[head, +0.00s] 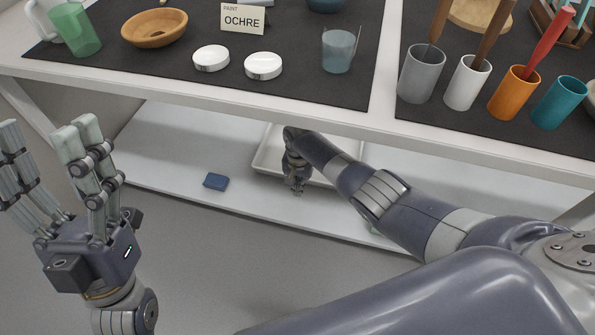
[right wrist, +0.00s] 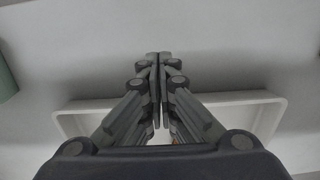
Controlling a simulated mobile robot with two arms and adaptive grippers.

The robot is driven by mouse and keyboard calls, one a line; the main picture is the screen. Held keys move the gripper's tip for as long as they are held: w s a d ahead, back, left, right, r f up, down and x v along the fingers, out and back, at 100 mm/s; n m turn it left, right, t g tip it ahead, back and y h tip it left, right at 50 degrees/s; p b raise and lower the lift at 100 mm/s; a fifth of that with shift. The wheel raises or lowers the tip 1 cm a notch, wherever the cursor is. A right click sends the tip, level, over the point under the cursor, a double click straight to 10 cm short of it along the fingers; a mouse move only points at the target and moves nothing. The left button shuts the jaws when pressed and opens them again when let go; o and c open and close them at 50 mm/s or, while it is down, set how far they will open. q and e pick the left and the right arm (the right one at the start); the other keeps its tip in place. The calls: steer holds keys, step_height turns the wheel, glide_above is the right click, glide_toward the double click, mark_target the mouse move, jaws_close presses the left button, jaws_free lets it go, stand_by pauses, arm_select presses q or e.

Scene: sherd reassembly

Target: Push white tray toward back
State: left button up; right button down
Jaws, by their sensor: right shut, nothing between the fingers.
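The white tray (head: 270,153) sits on the white lower shelf under the table in the head view, partly hidden by my right arm and the tabletop edge. My right gripper (head: 297,190) is shut and empty, pointing down at the tray's front part. In the right wrist view the shut fingers (right wrist: 158,58) overlap the tray (right wrist: 78,122), hiding its middle. I cannot tell whether they touch it. My left gripper (head: 42,145) is open and empty, raised left of the shelf.
A small dark blue block (head: 215,181) lies on the lower shelf (head: 165,165), left of the tray. The tabletop edge (head: 200,98) overhangs the shelf. Above stand a wooden bowl (head: 154,28), white lids (head: 263,66), a glass (head: 338,50) and several cups (head: 467,82).

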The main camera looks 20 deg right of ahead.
arm_select(q)
steer(key=w+d+f+g+y+p, duration=0.1)
steer(key=w+f+g+y+p, duration=0.2)
steer(key=w+f+g, duration=0.6)
steer(key=shift+w+f+g+y, duration=0.3)
steer(key=shift+w+f, duration=0.8)
steer(key=shift+f, duration=0.35)
arm_select(e)
steer(key=shift+r, duration=2.85)
arm_select(q)
steer(key=shift+d, duration=0.1)
